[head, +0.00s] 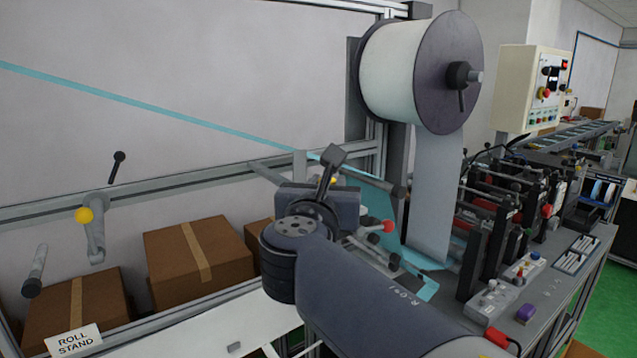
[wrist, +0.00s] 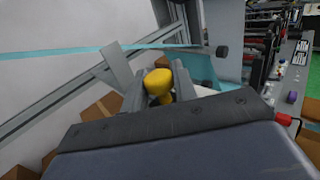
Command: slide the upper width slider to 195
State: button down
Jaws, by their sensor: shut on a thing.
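A yellow knob (wrist: 158,84) stands between the two grey fingers of my gripper (wrist: 152,92) in the wrist view, and the fingers are shut on it. In the head view my gripper (head: 328,172) is at the frame rail in the middle, and only a small bit of the yellow knob (head: 333,181) shows beside it. My arm and wrist hide most of the knob's mount there. I cannot read any scale or the number 195 in either view.
A light blue web (head: 150,105) runs across to the frame. A large white roll (head: 400,70) hangs at right of my gripper. Another yellow knob (head: 84,215) is on a lever at left. Cardboard boxes (head: 198,249) stand below. A red-tipped lever (head: 388,227) is close to my wrist.

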jog(key=shift+d+f, duration=0.1)
jog(key=c, duration=1.5)
grip_release()
jog(key=shift+s, duration=0.1)
jog(key=o, duration=0.3)
jog(key=shift+s+d, duration=0.1)
jog(key=shift+s, duration=0.05)
jog(key=shift+o, duration=0.2)
jog(key=shift+s, duration=0.1)
jog(key=s+a+b, duration=0.2)
jog(key=s, duration=0.8)
jog(key=shift+s+b, duration=0.15)
jog(key=shift+b, duration=0.2)
jog(key=shift+a, duration=0.1)
